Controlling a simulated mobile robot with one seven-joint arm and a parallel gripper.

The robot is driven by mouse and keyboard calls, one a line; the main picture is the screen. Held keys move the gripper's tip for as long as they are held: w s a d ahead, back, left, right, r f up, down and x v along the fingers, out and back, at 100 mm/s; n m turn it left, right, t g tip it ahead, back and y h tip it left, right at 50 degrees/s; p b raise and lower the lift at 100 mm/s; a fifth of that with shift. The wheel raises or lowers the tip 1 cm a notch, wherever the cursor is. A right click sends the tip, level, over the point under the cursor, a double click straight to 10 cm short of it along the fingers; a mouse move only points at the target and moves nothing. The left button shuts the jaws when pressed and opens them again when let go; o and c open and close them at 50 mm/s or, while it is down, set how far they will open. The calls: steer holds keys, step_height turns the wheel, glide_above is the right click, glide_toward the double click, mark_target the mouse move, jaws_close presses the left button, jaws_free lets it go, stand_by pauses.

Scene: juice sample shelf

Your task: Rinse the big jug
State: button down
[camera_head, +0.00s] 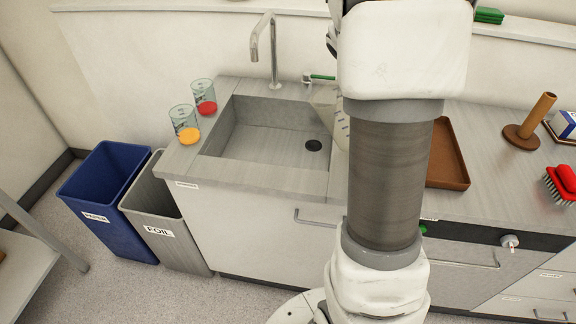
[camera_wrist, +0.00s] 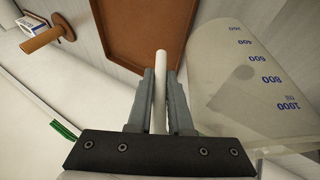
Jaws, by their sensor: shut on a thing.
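The big jug is clear with blue volume marks. It shows on the right of the wrist view (camera_wrist: 262,85), and partly in the head view (camera_head: 327,103), at the sink's right edge behind my arm. My gripper (camera_wrist: 160,80) is shut on the jug's pale, rod-like handle, between its two grey fingers. The arm hides the gripper in the head view. The sink (camera_head: 265,143) has a bare basin with a dark drain. The tap (camera_head: 272,50) stands at its back edge, with a green-handled lever (camera_head: 320,77) to its right. I see no water running.
Two beakers, one with red (camera_head: 205,100) and one with yellow (camera_head: 186,125) contents, stand left of the sink. A brown tray (camera_head: 447,150), wooden stand (camera_head: 530,122) and red brush (camera_head: 563,183) are on the right counter. Blue (camera_head: 110,200) and grey (camera_head: 165,220) bins stand left.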

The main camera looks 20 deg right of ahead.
steer(key=shift+s+d+f+m+t+y+p, duration=0.15)
steer(key=shift+s+d+f+t+y+p, duration=0.1)
steer(key=shift+d+y+p, duration=0.25)
steer(key=shift+s+d+f+m+t+y+p, duration=0.15)
steer(key=shift+s+d+t+y+p, duration=0.15)
steer(key=shift+p, duration=0.3)
steer(key=shift+s+d+f+t+y+p, duration=0.2)
steer(key=shift+f+y+p, duration=0.15)
steer(key=shift+p, duration=0.25)
steer(key=shift+s+d+f+t+y+p, duration=0.1)
steer(key=shift+d+f+t+y+p, duration=0.1)
steer(key=shift+f+y+p, duration=0.3)
steer(key=shift+s+d+f+m+t+y+b, duration=0.1)
steer(key=shift+d+f+m+t+y+b, duration=0.1)
steer(key=shift+f+t+y+b, duration=0.35)
steer(key=shift+d+f+m+y+b, duration=0.15)
steer(key=shift+f+b, duration=0.2)
steer(key=shift+f, duration=0.45)
